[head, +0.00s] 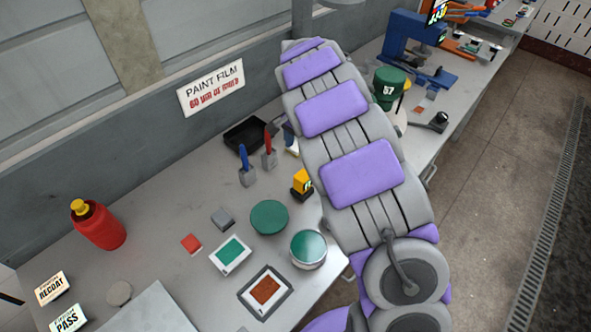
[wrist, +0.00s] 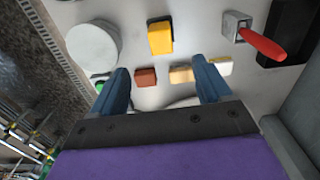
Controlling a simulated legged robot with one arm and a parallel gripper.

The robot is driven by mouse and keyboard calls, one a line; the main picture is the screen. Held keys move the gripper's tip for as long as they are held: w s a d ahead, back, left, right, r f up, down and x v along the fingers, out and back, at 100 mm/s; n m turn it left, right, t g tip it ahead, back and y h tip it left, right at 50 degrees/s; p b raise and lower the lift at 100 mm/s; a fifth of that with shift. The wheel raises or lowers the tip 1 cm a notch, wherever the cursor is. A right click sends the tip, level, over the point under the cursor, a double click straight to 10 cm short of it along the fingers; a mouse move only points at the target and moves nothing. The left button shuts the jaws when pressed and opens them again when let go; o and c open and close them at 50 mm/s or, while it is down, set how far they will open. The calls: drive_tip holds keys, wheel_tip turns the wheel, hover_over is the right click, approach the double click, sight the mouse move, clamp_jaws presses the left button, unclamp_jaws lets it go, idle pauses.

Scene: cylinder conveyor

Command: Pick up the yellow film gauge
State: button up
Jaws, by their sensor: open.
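The yellow film gauge (head: 302,182) stands on the grey bench, just left of my arm in the head view, with a dark base and a small display. In the wrist view a yellow block with a dark edge (wrist: 160,38), which looks like the gauge, lies beyond the gap between my fingertips. My gripper (wrist: 160,66) is open, with its two blue fingers spread and nothing between them. The fingers appear apart from the yellow block. In the head view my arm hides the gripper.
A red-handled tool in a grey holder (wrist: 240,28) stands right of the yellow block, and a round white object (wrist: 93,46) left. Small reddish (wrist: 145,78) and cream (wrist: 181,75) blocks lie near the fingers. A black tray (head: 246,135) sits by the wall.

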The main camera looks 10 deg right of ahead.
drive_tip(key=b, duration=0.1)
hover_over(304, 175)
wheel_tip(304, 175, down, 6)
drive_tip(key=shift+r, duration=0.2)
drive_tip(key=f, duration=0.2)
drive_tip(key=a+f, duration=0.1)
drive_tip(key=f, duration=0.1)
drive_tip(key=f+b, duration=0.1)
drive_tip(key=f, duration=0.1)
drive_tip(key=shift+w+a+f, duration=0.1)
drive_tip(key=shift+a+f, duration=0.25)
drive_tip(key=shift+d+f, duration=0.25)
drive_tip(key=shift+d, duration=0.05)
drive_tip(key=f, duration=0.2)
drive_tip(key=d+f+b, duration=0.1)
drive_tip(key=f, duration=0.1)
drive_tip(key=shift+d+f+b, duration=0.1)
drive_tip(key=shift+b, duration=0.2)
drive_tip(key=shift+a+f, duration=0.3)
drive_tip(key=shift+f, duration=0.15)
drive_tip(key=shift+a+r, duration=0.1)
drive_tip(key=shift+a, duration=0.05)
drive_tip(key=shift+c, duration=0.2)
